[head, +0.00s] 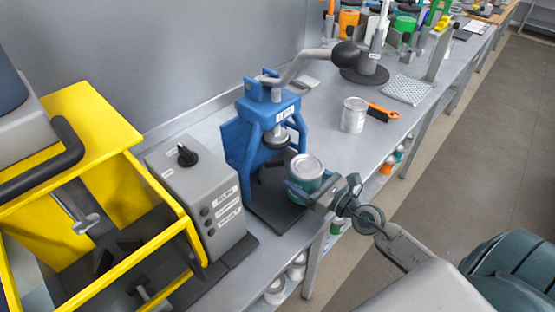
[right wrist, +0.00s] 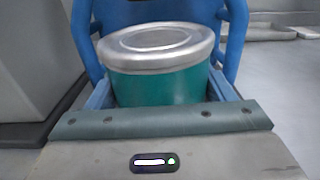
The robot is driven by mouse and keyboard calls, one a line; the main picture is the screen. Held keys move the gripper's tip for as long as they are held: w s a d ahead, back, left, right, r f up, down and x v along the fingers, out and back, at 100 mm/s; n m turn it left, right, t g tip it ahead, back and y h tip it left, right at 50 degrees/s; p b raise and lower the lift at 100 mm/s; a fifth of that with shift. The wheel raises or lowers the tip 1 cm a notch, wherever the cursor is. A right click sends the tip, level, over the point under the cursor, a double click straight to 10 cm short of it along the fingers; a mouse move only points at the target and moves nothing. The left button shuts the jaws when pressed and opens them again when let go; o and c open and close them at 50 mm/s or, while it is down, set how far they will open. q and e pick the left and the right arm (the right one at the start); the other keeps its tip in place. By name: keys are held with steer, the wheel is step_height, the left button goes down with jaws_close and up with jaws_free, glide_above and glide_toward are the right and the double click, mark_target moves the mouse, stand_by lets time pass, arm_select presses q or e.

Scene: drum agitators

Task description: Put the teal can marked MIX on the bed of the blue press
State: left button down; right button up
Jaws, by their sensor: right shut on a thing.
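The teal can (head: 305,174) with a silver lid is held upright in my right gripper (head: 308,190). Its lid and teal side also fill the middle of the right wrist view (right wrist: 160,82), with a blue finger on each side. No MIX mark can be read. The blue press (head: 236,143) stands behind the can, with a grey ram above its dark bed (head: 277,219). The can is at the front right part of the bed in the head view; I cannot tell whether it touches the bed. My left gripper is not in view.
A grey control box (head: 200,190) and a yellow frame (head: 95,115) stand left of the press. The press lever with a black knob (head: 345,54) reaches right.

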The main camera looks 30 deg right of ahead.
steer(key=p+x, duration=0.1)
steer(key=x, duration=0.5)
steer(key=shift+w+a, duration=0.15)
steer(key=shift+w, duration=0.2)
steer(key=shift+p+x, duration=0.3)
steer(key=shift+x, duration=1.3)
steer(key=shift+f+b, duration=0.35)
steer(key=shift+f, duration=0.35)
steer(key=shift+f, duration=0.2)
steer(key=o, duration=1.3)
steer(key=shift+s, duration=0.1)
steer(key=shift+c, duration=0.2)
